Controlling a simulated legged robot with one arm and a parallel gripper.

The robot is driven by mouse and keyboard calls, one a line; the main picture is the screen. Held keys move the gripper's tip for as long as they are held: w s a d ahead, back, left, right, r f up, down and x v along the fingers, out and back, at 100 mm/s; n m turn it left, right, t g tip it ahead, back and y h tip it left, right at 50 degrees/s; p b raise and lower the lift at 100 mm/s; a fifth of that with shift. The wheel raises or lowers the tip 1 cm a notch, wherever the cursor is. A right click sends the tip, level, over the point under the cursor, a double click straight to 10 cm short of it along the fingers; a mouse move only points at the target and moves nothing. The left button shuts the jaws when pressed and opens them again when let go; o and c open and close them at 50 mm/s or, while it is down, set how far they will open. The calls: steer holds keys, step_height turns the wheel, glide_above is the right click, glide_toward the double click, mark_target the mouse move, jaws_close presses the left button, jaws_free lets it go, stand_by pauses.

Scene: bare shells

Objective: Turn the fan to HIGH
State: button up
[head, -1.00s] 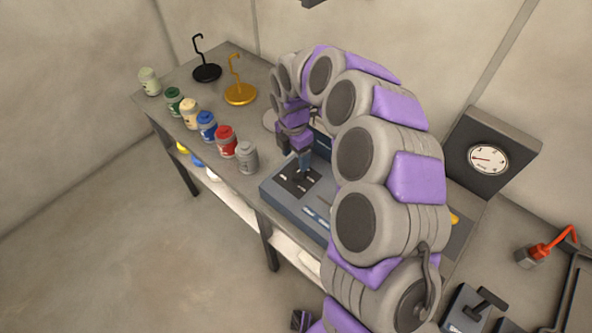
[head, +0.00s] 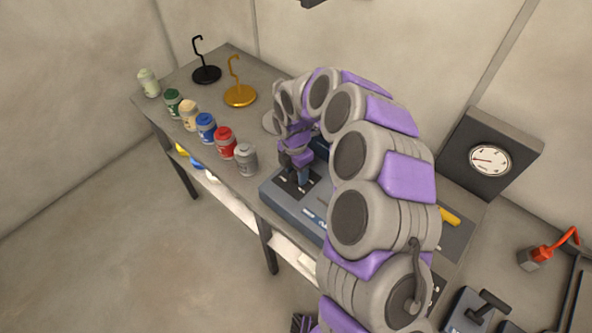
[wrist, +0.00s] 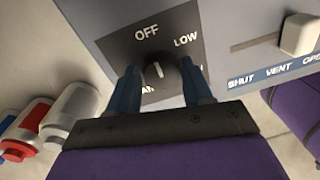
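The fan dial (wrist: 160,76) is a dark round knob with a light pointer line on a dark plate, in the middle of the wrist view. The line points up, roughly at OFF. LOW is printed at its upper right; the lettering below is partly hidden by my fingers. My gripper (wrist: 160,84) has its two blue fingers apart, one on each side of the knob. Whether they touch it cannot be told. In the head view my gripper (head: 302,180) is down at the left end of the grey control panel (head: 285,207); the knob is hidden there.
A white slider (wrist: 299,35) marked SHUT and VENT lies right of the dial. A grey jar (head: 246,160) and a red jar (head: 225,143) stand close left of the panel. Hook stands (head: 240,95) are behind. A gauge box (head: 484,155) stands at the right.

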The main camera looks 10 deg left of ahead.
steer(key=c, duration=0.7)
steer(key=shift+o, duration=0.2)
steer(key=m+p, duration=0.1)
steer(key=m, duration=0.1)
steer(key=m+p, duration=0.1)
steer(key=m, duration=0.1)
steer(key=shift+w+d+r+m+p, duration=0.1)
steer(key=shift+r+m+p, duration=0.05)
steer(key=shift+m+p, duration=0.2)
steer(key=m+p, duration=0.2)
steer(key=m, duration=0.4)
steer(key=shift+y, duration=0.3)
steer(key=m+p, duration=0.1)
steer(key=m, duration=0.5)
steer(key=shift+d+m+y, duration=0.1)
steer(key=shift+m+y, duration=0.15)
steer(key=shift+y, duration=0.05)
steer(key=m+p, duration=0.1)
steer(key=m, duration=0.5)
steer(key=shift+m+p, duration=0.3)
steer(key=shift+p, duration=0.1)
